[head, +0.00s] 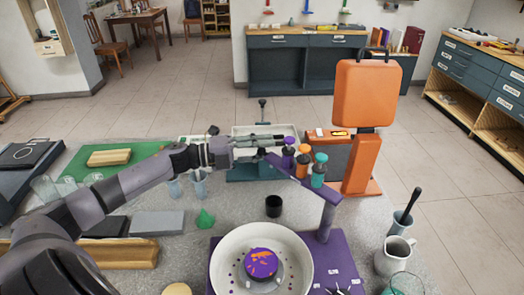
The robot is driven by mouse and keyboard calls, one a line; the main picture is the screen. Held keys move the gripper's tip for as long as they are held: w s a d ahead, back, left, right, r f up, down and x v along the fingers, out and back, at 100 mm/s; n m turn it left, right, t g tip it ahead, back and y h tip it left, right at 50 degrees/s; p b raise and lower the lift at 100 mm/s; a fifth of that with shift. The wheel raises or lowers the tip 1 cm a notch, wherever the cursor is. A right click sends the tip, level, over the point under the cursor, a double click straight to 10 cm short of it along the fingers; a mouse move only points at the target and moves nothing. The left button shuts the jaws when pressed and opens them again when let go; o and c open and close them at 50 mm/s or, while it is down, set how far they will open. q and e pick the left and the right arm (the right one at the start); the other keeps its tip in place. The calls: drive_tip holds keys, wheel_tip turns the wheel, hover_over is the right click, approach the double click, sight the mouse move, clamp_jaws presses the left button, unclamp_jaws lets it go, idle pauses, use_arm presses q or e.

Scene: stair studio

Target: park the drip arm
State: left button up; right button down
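The drip arm (305,178) is a purple bar on a purple post (326,222) at the right of a purple base (345,262). It reaches from the post toward the back left, beyond the white round basin (222,262). Purple (288,158), orange (302,160) and teal (319,169) bottles stand along it. My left gripper (280,142) is at the bar's far end, beside the purple bottle. Its fingers point right; I cannot tell whether they touch the bar or how far apart they are. A purple and orange disc (261,263) sits in the basin. My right gripper is not in view.
A black cup (273,206) stands behind the basin, and a tall orange stand (362,165) behind the bottles. A white pitcher (394,256) and a glass (407,284) are at the right.

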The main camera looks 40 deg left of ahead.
use_arm(q)
drive_tip(key=shift+o, duration=0.6)
drive_tip(key=shift+f, duration=0.1)
drive_tip(key=shift+s, duration=0.2)
drive_tip(key=shift+s, duration=0.1)
drive_tip(key=shift+s+a+f, duration=0.1)
drive_tip(key=shift+s+a, duration=0.05)
drive_tip(key=shift+a, duration=0.05)
drive_tip(key=v, duration=1.1)
drive_tip(key=shift+s+a, duration=0.15)
drive_tip(key=shift+a, duration=0.05)
drive_tip(key=shift+r, duration=0.25)
